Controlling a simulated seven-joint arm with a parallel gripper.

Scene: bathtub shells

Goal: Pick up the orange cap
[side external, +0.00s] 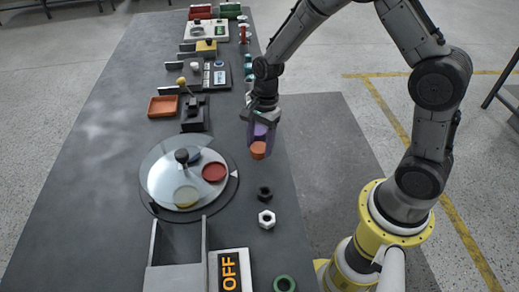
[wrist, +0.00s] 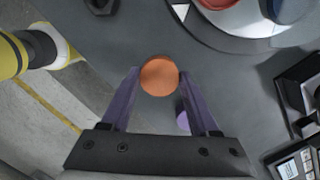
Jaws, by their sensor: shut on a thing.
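The orange cap (side external: 258,150) is between the fingertips of my gripper (side external: 262,138), near the right edge of the dark table in the side external view. In the wrist view the orange cap (wrist: 159,76) shows as a round orange face, with the purple fingers of my gripper (wrist: 158,80) on both sides of it. My gripper is shut on the cap. I cannot tell exactly how high the cap is above the table.
A round glass-topped disc (side external: 160,168) with coloured pieces lies to the left. A black nut (side external: 265,193), a white nut (side external: 267,219) and a green ring (side external: 284,284) lie along the table's right edge. An orange tray (side external: 162,107) sits farther back.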

